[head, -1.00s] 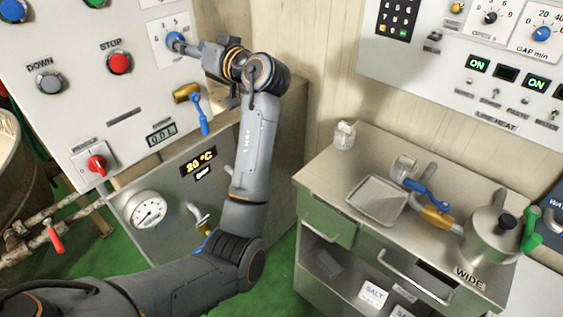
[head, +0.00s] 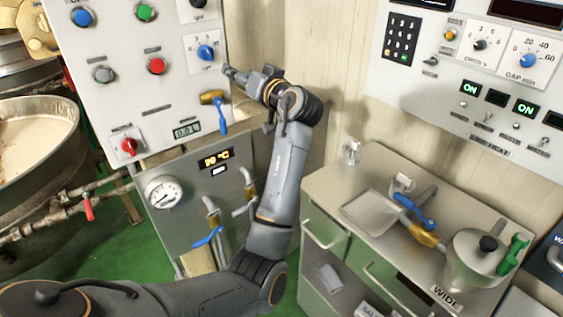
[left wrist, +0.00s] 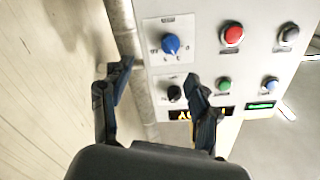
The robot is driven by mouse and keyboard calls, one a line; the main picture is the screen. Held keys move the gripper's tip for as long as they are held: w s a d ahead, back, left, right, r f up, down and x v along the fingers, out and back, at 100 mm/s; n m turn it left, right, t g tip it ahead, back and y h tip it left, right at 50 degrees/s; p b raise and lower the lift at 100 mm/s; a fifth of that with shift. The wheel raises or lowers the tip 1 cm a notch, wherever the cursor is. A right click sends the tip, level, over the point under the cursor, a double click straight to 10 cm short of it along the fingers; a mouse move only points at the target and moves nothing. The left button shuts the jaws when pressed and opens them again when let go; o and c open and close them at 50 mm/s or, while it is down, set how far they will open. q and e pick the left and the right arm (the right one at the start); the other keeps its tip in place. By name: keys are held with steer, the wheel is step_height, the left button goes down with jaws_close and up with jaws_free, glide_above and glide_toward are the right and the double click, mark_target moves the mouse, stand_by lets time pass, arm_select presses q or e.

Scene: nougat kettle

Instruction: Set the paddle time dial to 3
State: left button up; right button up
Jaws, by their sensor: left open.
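A blue dial (head: 205,52) sits on a white numbered plate at the right edge of the control panel; its label is too small to read. It also shows in the left wrist view (left wrist: 170,44), ahead of the fingertips. Its exact setting cannot be read. A black dial (left wrist: 175,92) is beside it on the same panel. My left gripper (head: 229,71) is just right of and below the blue dial, apart from it. In the left wrist view the gripper's fingers (left wrist: 158,74) are spread wide with nothing between them. My right gripper is not in view.
Below the dial, a brass valve with a blue handle (head: 220,113) sticks out close to my gripper. Red (head: 156,65) and grey (head: 103,75) buttons are to the left. A steel cabinet with a tray (head: 372,211) and a lidded pot (head: 480,258) stands at right.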

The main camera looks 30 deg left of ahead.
arm_select(q)
steer(key=w+d+f+m+h, duration=0.1)
steer(key=d+f+m+h, duration=0.1)
steer(key=f, duration=0.6)
steer(key=w+d+f+m+t+h+p, duration=0.1)
steer(key=d+f+m+h, duration=0.1)
steer(key=f, duration=0.7)
steer(key=w+d+f+m+t+h+p, duration=0.1)
steer(key=d+f+m+h, duration=0.1)
steer(key=f, duration=0.6)
steer(key=shift+w+f+m, duration=0.35)
steer(key=shift+w+m, duration=0.05)
steer(key=shift+m, duration=0.2)
